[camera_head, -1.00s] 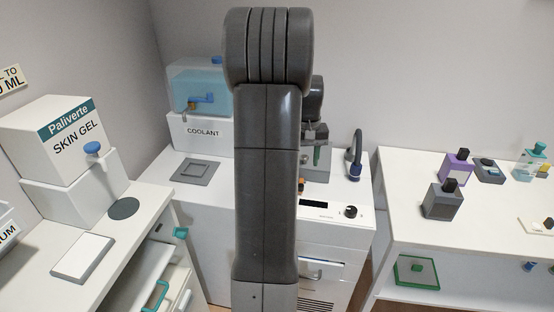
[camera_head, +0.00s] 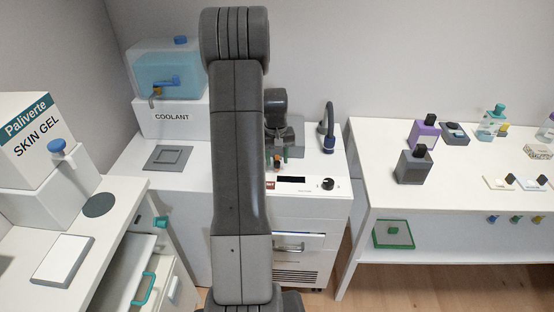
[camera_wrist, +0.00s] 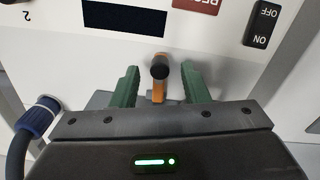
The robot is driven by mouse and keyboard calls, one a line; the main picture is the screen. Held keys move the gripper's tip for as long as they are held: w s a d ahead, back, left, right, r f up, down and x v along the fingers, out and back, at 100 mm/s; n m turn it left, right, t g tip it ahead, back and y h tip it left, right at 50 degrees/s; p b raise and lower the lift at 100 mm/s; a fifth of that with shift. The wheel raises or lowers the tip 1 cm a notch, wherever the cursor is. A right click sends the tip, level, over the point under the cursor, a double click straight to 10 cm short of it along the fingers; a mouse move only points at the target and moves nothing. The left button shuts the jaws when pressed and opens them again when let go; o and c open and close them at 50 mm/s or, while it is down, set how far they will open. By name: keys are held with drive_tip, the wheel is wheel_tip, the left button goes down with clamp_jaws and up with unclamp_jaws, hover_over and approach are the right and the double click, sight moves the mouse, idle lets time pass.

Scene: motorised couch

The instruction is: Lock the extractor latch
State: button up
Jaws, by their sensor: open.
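The latch appears to be a small orange lever with a round black end (camera_wrist: 159,72) on the white front panel in the wrist view. My gripper (camera_wrist: 160,92) is open, and its two green fingers stand one on each side of the lever, with gaps visible on both sides. I cannot tell how deep the fingers reach around it. In the head view my gripper (camera_head: 277,162) is over the front of the white cabinet (camera_head: 312,213), partly hidden by my arm; the lever is too small there to make out clearly.
A blue-ended hose (camera_wrist: 38,117) is at the left. The coolant tank (camera_head: 167,70) and a table with bottles (camera_head: 372,180) flank the cabinet.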

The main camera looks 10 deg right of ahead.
drive_tip(key=shift+f, duration=0.5)
clamp_jaws()
drive_tip(key=shift+a+m, duration=0.1)
drive_tip(key=shift+m, duration=0.5)
unclamp_jaws()
drive_tip(key=shift+r, duration=0.1)
wheel_tip(320, 180, up, 14)
drive_tip(key=shift+a, duration=0.2)
